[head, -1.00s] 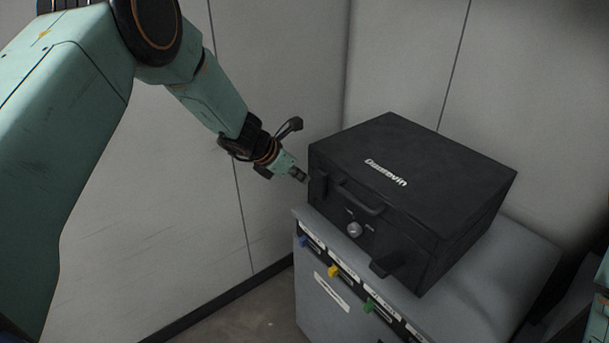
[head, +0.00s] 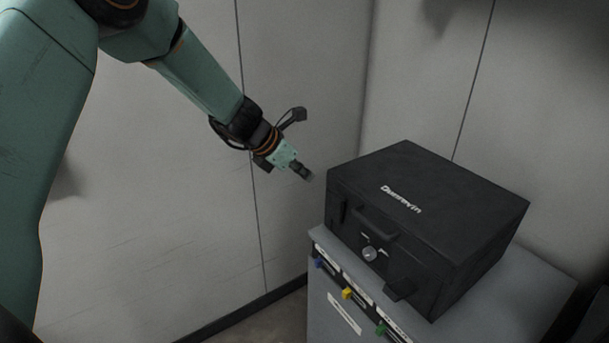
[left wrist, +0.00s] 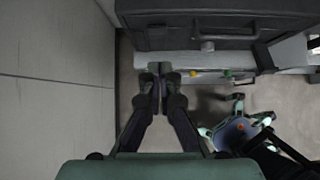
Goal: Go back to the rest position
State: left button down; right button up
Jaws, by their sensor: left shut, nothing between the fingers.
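My left gripper (head: 306,173) is shut and empty in the head view. It hangs in the air to the left of a black case, apart from it. The black case (head: 430,215) is closed and stands on a grey cabinet (head: 520,290). Its front has a handle, a round silver knob and two latches. In the left wrist view the fingers of my left gripper (left wrist: 160,80) point towards the case front (left wrist: 215,30), with nothing between them.
Grey wall panels (head: 200,240) stand close on the left and behind. The air between the left wall and the case is free.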

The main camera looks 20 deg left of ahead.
pick_arm(q)
jog(key=s+a+f+m+g+y+b, duration=0.1)
jog(key=s+a+f+m+y+b, duration=0.15)
jog(key=s+f+m, duration=0.55)
jog(key=s+a+f+m+g+y+b, duration=0.1)
jog(key=s+a+f+m+y, duration=0.15)
jog(key=s+f+m, duration=0.45)
jog(key=s+d+f+m+g+b, duration=0.2)
jog(key=s+f+m+b, duration=0.4)
jog(key=s+f, duration=0.6)
jog(key=s+d+f+m+g+b, duration=0.2)
jog(key=s+d+f+m+b, duration=0.3)
jog(key=s+f, duration=0.8)
jog(key=s+m, duration=0.2)
jog(key=s, duration=0.3)
jog(key=shift+m+g+b, duration=0.35)
jog(key=shift+m+g, duration=0.05)
jog(key=shift+s+f, duration=0.1)
jog(key=shift+f, duration=0.05)
